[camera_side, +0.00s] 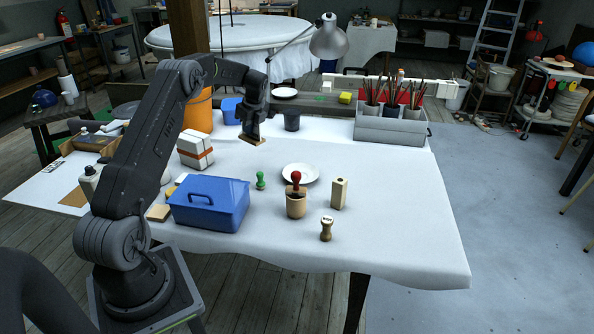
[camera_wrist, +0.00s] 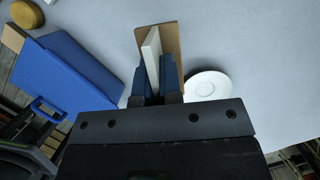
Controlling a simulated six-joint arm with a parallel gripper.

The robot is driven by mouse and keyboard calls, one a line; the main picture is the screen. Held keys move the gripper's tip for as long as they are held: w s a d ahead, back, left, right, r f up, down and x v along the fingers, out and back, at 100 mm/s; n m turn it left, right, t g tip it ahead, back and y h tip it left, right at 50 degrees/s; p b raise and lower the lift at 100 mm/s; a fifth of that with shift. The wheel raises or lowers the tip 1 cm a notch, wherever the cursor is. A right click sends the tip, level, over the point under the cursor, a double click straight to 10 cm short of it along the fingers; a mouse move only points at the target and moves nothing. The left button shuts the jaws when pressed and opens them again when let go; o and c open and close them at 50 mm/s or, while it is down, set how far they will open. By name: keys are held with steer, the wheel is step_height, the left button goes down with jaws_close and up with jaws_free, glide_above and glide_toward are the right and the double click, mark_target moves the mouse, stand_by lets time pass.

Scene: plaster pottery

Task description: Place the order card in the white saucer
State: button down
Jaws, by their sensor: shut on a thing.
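My gripper (camera_side: 253,134) is shut and held over the back left part of the white-covered table. In the wrist view its dark blue fingers (camera_wrist: 158,84) pinch a pale upright panel, which I take to be the order card (camera_wrist: 151,47). A flat brown base (camera_wrist: 172,38) shows with the card, and its brown edge also shows under my gripper in the side view (camera_side: 253,140). The white saucer (camera_side: 300,173) lies empty on the table, to the right of and nearer than my gripper. A white saucer also shows right of the fingers in the wrist view (camera_wrist: 207,84).
A blue toolbox (camera_side: 208,204) stands at the front left. A red-knobbed stamp in a pot (camera_side: 296,203), a green stamp (camera_side: 260,181) and a wooden block (camera_side: 339,193) stand near the saucer. A dark cup (camera_side: 292,121) and a grey brush caddy (camera_side: 390,127) are behind.

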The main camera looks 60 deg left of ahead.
steer(key=s+d+r+m+t, duration=0.1)
steer(key=s+d+r+m, duration=0.15)
steer(key=d, duration=0.35)
steer(key=shift+m, duration=0.35)
steer(key=shift+w+d+f, duration=1)
steer(key=shift+w+f, duration=0.7)
steer(key=shift+f, duration=0.3)
steer(key=shift+w+d+f, duration=1)
steer(key=shift+w+f, duration=0.7)
steer(key=shift+f, duration=0.25)
steer(key=shift+w+d+f, duration=1)
steer(key=shift+w+f, duration=0.7)
steer(key=shift+f, duration=0.3)
steer(key=shift+f, duration=0.1)
steer(key=shift+f, duration=0.4)
steer(key=shift+f, duration=0.1)
steer(key=c, duration=1.3)
jaws_free()
